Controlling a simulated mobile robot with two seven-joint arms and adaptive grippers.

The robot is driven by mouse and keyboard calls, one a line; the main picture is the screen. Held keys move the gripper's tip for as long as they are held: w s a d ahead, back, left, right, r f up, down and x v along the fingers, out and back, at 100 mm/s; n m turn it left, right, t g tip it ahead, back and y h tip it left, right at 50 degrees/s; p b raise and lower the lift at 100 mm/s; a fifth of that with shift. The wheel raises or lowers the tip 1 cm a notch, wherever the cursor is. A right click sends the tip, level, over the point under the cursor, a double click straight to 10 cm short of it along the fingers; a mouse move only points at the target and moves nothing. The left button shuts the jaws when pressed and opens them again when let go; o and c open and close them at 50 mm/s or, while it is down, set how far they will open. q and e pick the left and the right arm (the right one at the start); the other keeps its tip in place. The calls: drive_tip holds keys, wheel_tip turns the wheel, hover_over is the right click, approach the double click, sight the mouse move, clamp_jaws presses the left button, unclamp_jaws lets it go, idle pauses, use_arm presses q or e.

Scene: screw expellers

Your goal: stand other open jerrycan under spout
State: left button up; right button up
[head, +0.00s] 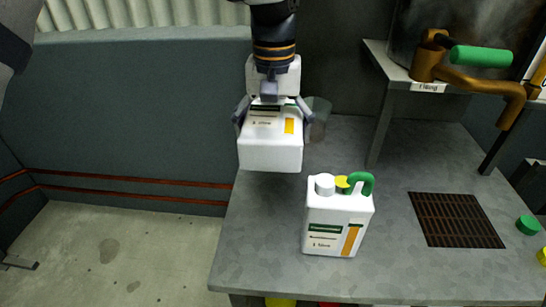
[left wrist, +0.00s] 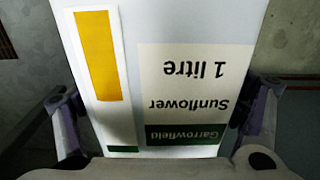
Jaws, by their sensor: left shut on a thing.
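My left gripper (head: 271,113) is shut on a white jerrycan (head: 270,153) with a green and yellow label, held above the table's left edge. The left wrist view shows its label (left wrist: 190,80) reading "Sunflower 1 litre", upside down in that view, with a finger on each side. The gripper hides its top in the head view. A second white jerrycan (head: 325,222) with a green handle and a white cap stands upright on the table; something yellow shows at its top. The brown spout (head: 512,108) with a green lever grip (head: 481,56) hangs at the right.
A dark drain grate (head: 455,220) lies in the grey table (head: 265,250) at the right. A green cap (head: 528,225) and a yellow cap (head: 543,257) lie right of it. A translucent container (head: 320,117) stands behind the held can. A shelf marked "Filling" (head: 428,88) stands at the back.

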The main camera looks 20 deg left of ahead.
sight(274, 115)
use_arm(q)
drive_tip(key=shift+r, duration=1.5)
drive_tip(key=s+f+m+p, duration=0.1)
drive_tip(key=s+f, duration=0.3)
drive_tip(key=s, duration=0.5)
drive_tip(key=s+f+m+p, duration=0.1)
drive_tip(key=s+f+m, duration=0.1)
drive_tip(key=s+f, duration=0.3)
drive_tip(key=s, duration=0.4)
drive_tip(key=shift+a, duration=0.3)
use_arm(e)
drive_tip(key=shift+t, duration=0.6)
drive_tip(key=w+r, duration=0.3)
